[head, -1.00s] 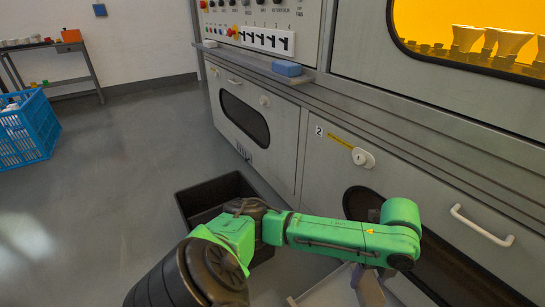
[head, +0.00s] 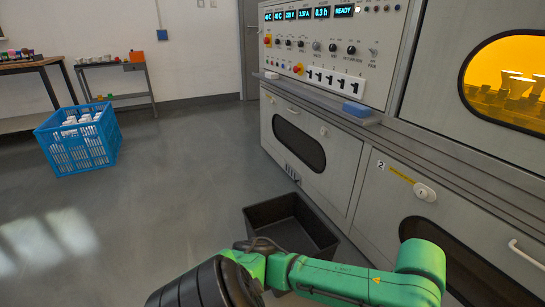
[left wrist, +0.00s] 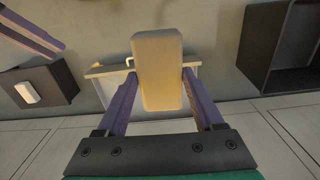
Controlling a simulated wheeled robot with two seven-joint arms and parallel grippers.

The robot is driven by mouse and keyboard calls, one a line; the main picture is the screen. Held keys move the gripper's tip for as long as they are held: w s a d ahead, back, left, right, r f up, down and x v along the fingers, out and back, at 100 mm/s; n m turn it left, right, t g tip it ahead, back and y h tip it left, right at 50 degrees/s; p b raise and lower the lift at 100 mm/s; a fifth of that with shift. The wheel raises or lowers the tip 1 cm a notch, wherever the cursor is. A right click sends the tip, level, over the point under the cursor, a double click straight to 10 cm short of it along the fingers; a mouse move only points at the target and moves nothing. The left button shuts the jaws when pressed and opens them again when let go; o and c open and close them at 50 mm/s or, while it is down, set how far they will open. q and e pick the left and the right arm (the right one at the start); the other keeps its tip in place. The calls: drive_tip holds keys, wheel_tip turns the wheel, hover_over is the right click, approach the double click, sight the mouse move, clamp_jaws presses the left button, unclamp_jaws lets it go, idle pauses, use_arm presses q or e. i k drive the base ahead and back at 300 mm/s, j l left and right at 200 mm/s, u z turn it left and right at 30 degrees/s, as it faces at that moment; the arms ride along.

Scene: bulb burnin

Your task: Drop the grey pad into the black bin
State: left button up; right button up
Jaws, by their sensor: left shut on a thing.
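The black bin (head: 290,222) stands open on the floor beside the machine's lower front in the head view, with its near part behind my green arm. A black open bin (left wrist: 246,45) also shows at the upper right of the left wrist view. The left gripper's fingers are outside the head view. Purple fingers (left wrist: 32,32), apparently my right gripper's, show partly at upper left; their opening is unclear.
A dark box with a white piece (left wrist: 27,92) is at left. A blue pad (head: 357,109) rests on the machine's ledge. A blue crate (head: 80,150) stands on open floor.

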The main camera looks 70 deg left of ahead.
sight(287, 241)
drive_tip(key=l+u, duration=0.1)
drive_tip(key=u, duration=0.35)
drive_tip(key=i+l+u, duration=0.1)
drive_tip(key=u, duration=0.4)
drive_tip(key=l+u, duration=0.15)
drive_tip(key=u, duration=0.3)
drive_tip(key=l+u, duration=0.1)
drive_tip(key=u, duration=0.35)
drive_tip(key=l+u, duration=0.15)
drive_tip(key=u, duration=0.3)
